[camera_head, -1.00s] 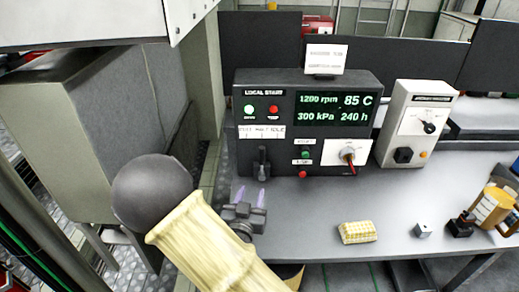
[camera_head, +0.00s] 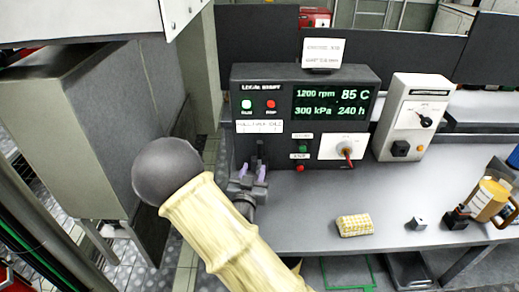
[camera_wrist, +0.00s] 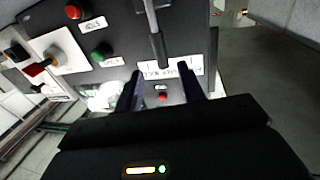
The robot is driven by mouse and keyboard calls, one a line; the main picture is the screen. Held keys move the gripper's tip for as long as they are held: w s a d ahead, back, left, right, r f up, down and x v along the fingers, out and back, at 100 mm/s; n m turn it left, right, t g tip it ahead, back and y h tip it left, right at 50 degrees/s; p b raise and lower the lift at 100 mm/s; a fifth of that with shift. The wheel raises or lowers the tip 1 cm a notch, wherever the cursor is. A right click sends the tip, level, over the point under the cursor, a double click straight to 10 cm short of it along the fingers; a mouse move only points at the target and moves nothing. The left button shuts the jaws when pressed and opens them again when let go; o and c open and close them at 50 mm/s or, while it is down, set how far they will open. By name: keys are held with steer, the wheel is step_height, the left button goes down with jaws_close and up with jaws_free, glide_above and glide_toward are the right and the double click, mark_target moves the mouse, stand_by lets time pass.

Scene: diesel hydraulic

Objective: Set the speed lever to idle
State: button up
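The speed lever (camera_head: 260,152) is a dark lever low on the left of the grey control panel (camera_head: 235,105). In the wrist view the lever (camera_wrist: 153,25) is a grey bar at top centre, its end beside a white label strip (camera_wrist: 170,68). The strip (camera_head: 260,127) sits above the lever in the head view; its words are blurred. My gripper (camera_head: 253,174) is just in front of the lever. In the wrist view my gripper's fingers (camera_wrist: 160,78) are apart, with the lever lined up with the gap. I see no clear contact.
The panel has a screen (camera_head: 332,105), green (camera_head: 304,149) and red (camera_head: 300,168) buttons and a red-pointer dial (camera_head: 347,150). A white switch box (camera_head: 410,115) stands to its right. A yellow block (camera_head: 355,226) lies on the grey bench (camera_head: 320,195), which has bare room around it.

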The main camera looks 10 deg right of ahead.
mark_target(259, 152)
steer(key=p+x, duration=0.1)
steer(key=x, duration=0.9)
steer(key=shift+w, duration=0.2)
jaws_close()
